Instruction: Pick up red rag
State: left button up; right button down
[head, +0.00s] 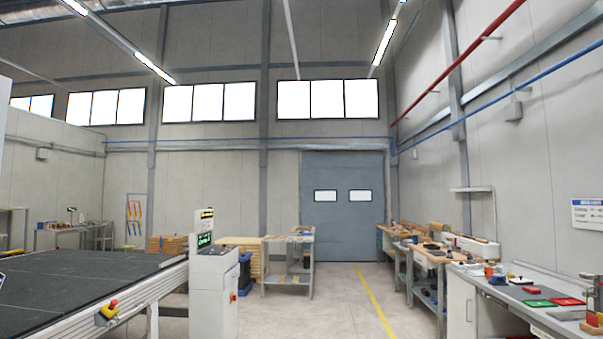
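A flat red piece that looks like the red rag (567,301) lies on the grey-topped workbench (518,315) at the right. A flat green piece (538,303) lies just left of it. Both are small in the picture, so their folds cannot be made out. Neither of my grippers shows in the head view.
Small tools and parts lie around the red piece. More cluttered benches (437,258) run along the right wall. A large dark conveyor table (80,285) and a white control cabinet (213,290) stand at the left. The floor (330,308) between is clear, with a yellow line.

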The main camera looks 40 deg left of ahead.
aim_at(530, 289)
jog(key=u, duration=0.45)
jog(key=i, duration=1.75)
jog(key=u, duration=0.45)
jog(key=i, duration=2.3)
jog(key=z, duration=0.5)
jog(key=i, duration=1.3)
jog(key=z, duration=0.75)
